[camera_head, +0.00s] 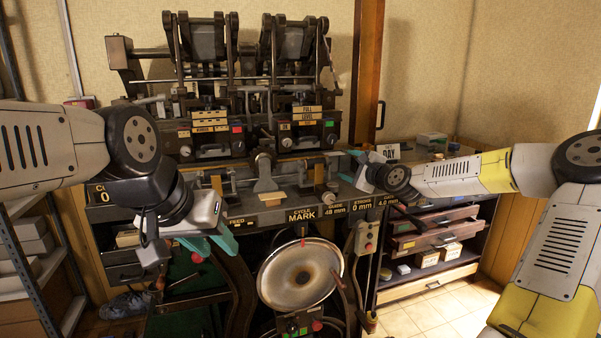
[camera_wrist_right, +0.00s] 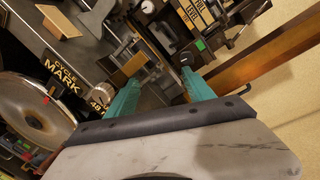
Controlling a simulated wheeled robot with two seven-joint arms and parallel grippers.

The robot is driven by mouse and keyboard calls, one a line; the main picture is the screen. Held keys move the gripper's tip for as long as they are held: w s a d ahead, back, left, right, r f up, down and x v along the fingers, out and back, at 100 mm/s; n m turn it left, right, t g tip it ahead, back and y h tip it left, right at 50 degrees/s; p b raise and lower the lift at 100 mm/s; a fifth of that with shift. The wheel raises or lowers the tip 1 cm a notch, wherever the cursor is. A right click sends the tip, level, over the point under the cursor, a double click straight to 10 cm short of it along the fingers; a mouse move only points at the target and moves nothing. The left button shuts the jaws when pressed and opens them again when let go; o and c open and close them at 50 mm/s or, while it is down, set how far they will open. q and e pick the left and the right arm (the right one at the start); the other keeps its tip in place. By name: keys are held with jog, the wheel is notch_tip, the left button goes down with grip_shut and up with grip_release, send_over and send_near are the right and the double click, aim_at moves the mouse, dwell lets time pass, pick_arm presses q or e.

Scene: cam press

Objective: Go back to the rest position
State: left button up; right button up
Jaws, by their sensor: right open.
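My left gripper (camera_head: 215,242) hangs at the left in front of the press (camera_head: 297,193), with its teal fingers pointing down. Whether its jaws are apart is not clear, and I see nothing held. My right gripper (camera_head: 352,166) is at the right side of the press bed, beside the stroke readout. In the right wrist view its two teal fingers (camera_wrist_right: 160,90) are apart with nothing between them. The press also shows beyond these fingers.
A round metal handwheel (camera_head: 300,275) is below the press front, with a control box (camera_head: 367,238) to its right. A drawer unit (camera_head: 435,225) stands at the right. Metal shelving (camera_head: 35,250) stands at the left edge. Floor shows at the lower right.

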jog(key=s+a+f+n+g+h, duration=0.1)
jog(key=s+a+f+n+g, duration=0.25)
jog(key=s+n, duration=0.2)
jog(key=s+a+f+n+g+h, duration=0.1)
jog(key=s+a+f+n+g, duration=0.15)
jog(key=s+a+n, duration=0.35)
jog(key=s+d+r+n+g, duration=0.1)
jog(key=s+d+r+n, duration=0.1)
jog(key=s, duration=0.8)
jog(key=s+d+r+n+g+h, duration=0.1)
jog(key=s+d+r+n, duration=0.2)
jog(key=s, duration=0.8)
jog(key=s+d+r+n+g+h, duration=0.1)
jog(key=s+d+r+n, duration=0.1)
jog(key=s, duration=0.9)
jog(key=shift+d+r+n, duration=0.15)
jog(key=shift+d+n, duration=0.4)
jog(key=shift+d, duration=0.15)
